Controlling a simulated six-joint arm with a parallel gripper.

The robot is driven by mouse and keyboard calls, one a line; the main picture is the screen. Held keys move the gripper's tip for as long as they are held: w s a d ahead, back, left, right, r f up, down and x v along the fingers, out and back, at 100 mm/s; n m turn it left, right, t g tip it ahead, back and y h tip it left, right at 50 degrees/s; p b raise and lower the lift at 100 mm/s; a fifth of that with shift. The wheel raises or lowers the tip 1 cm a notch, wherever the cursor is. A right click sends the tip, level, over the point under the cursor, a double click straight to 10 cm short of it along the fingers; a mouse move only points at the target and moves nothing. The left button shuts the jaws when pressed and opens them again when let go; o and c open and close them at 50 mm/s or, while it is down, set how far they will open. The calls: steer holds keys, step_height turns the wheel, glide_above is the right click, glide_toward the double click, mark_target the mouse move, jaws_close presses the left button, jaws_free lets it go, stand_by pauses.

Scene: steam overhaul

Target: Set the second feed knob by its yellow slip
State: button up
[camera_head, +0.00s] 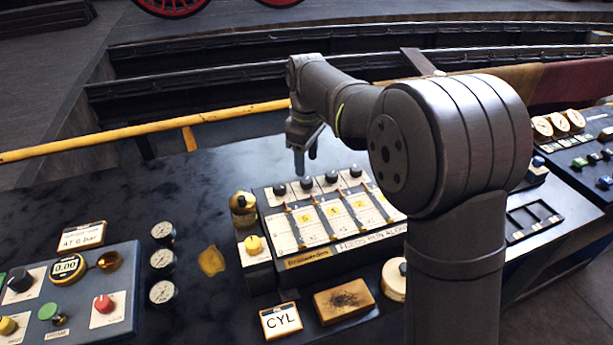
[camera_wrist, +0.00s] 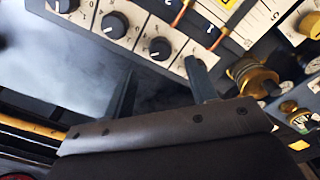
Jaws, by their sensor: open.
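The feed panel (camera_head: 290,240) has a row of dark knobs along its far edge, above scale columns. The second knob from the left (camera_head: 307,183) appears just below my gripper. A knob with a white pointer line (camera_wrist: 160,48) shows beyond the gap between my fingers in the wrist view, apart from them. Yellow slips with digits lie on the columns; the second column's slip (camera_head: 305,214) seems to read 5, but is too small to be sure. My gripper (camera_head: 305,162) is open and empty, pointing down above the knob row. A finger (camera_wrist: 200,78) may hide the leftmost knob.
A brass fitting (camera_head: 243,205) stands at the panel's left edge. Three gauges (camera_head: 162,260) and a control box (camera_head: 75,295) lie further left. A CYL card (camera_head: 281,320) and a brush-like block (camera_head: 344,300) are in front. The bench behind the knobs is clear.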

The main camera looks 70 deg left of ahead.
mark_target(306, 180)
step_height(306, 180, down, 6)
steer(key=shift+f, duration=0.1)
steer(key=shift+c, duration=0.4)
steer(key=c, duration=0.9)
steer(key=shift+m, duration=0.3)
steer(key=m, duration=0.8)
steer(key=shift+m, duration=0.3)
